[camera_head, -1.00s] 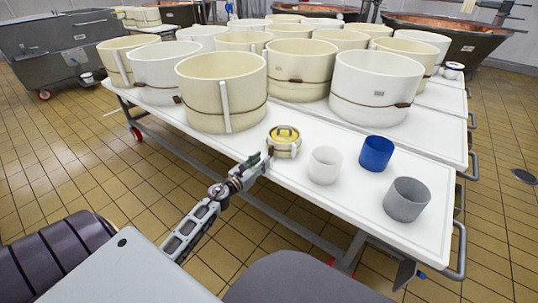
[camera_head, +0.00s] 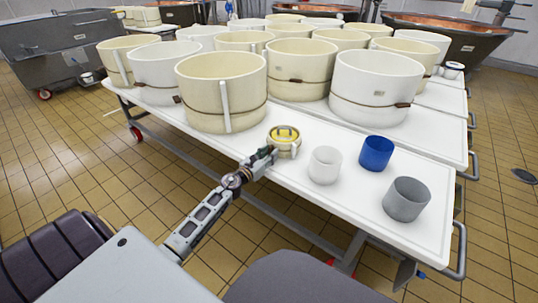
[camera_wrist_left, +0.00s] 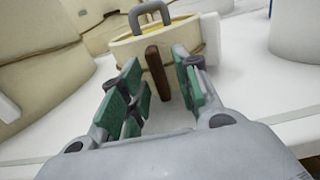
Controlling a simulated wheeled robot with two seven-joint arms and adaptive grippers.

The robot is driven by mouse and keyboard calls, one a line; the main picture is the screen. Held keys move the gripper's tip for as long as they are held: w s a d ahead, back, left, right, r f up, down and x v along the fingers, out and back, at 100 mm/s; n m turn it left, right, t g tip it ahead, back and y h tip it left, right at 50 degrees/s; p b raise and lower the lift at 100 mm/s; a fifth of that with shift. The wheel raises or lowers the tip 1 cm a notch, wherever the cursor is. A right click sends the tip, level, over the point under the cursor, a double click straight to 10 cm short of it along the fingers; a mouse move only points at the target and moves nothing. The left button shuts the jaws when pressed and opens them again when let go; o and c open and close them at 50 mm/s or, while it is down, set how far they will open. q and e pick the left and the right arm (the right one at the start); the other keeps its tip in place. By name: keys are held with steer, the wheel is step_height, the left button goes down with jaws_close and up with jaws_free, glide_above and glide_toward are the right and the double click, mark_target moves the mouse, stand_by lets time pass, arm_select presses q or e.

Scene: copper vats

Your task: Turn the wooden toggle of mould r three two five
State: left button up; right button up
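A small cream mould (camera_head: 284,147) with a yellow top and a grey handle stands at the near edge of the white table. In the left wrist view the mould (camera_wrist_left: 130,53) is ahead, and a brown upright wooden toggle (camera_wrist_left: 157,72) shows at its front. No label can be read. My left gripper (camera_head: 267,155) is close in front of this mould. In the left wrist view its green-padded fingers (camera_wrist_left: 162,88) are apart, with the toggle visible in the gap between them. I cannot tell whether either pad touches it. My right gripper is not in view.
A white cup (camera_head: 325,166), a blue cup (camera_head: 376,154) and a grey cup (camera_head: 406,200) stand right of the mould. A large cream mould (camera_head: 222,95) stands behind left. The white table (camera_head: 350,210) has bare room at its front edge.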

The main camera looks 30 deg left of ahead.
arm_select(q)
jaws_close()
